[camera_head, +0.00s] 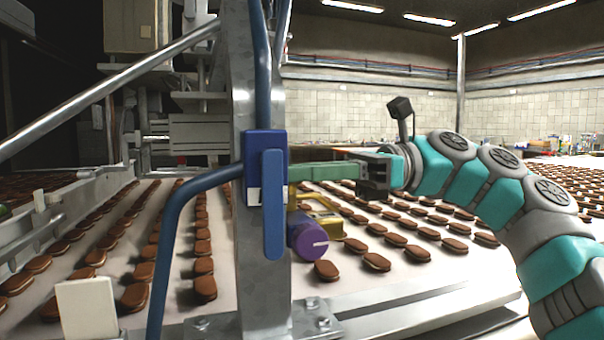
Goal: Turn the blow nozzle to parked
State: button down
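On the steel post (266,307) is a blue block with an upright blue lever (273,205), joined to blue pipes (180,205). Just right of the post, low down, a purple round part (308,240) with a white line sits below a yellow bracket (323,215). I cannot tell for sure which of these is the blow nozzle. My gripper (300,172) reaches in from the right, with its long green fingers level and pointing left at the post, above the yellow bracket. Their tips are close to or behind the blue lever's block. The finger gap and any contact are hidden.
Rows of brown sandwich cookies lie on a pale conveyor (365,285) on both sides of the post. A diagonal steel bar (110,88) and a white plate (87,308) stand at the left.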

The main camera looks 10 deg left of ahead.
jog(key=shift+s+d+r+n+g+h, duration=0.1)
jog(key=shift+s+r+n+g+h, duration=0.1)
jog(key=shift+n+g+h, duration=0.4)
jog(key=shift+s+r+n+g+h, duration=0.25)
jog(key=shift+n+g, duration=0.35)
jog(key=shift+g, duration=0.3)
jog(key=shift+w+f, duration=0.1)
jog(key=shift+w+a+f+g+h, duration=0.2)
jog(key=shift+w+f+g+h, duration=0.2)
jog(key=shift+f, duration=0.1)
jog(key=c, duration=1)
grip_release()
jog(key=shift+w, duration=0.1)
jog(key=shift+o, duration=0.2)
jog(key=shift+d+r+t+y, duration=0.1)
jog(key=shift+t+y, duration=0.15)
jog(key=shift+t, duration=0.05)
jog(key=shift+s+d+r+t, duration=0.1)
jog(key=shift+s+r+t, duration=0.2)
jog(key=shift+s, duration=0.2)
jog(key=shift+s+m, duration=0.1)
jog(key=shift+m, duration=0.2)
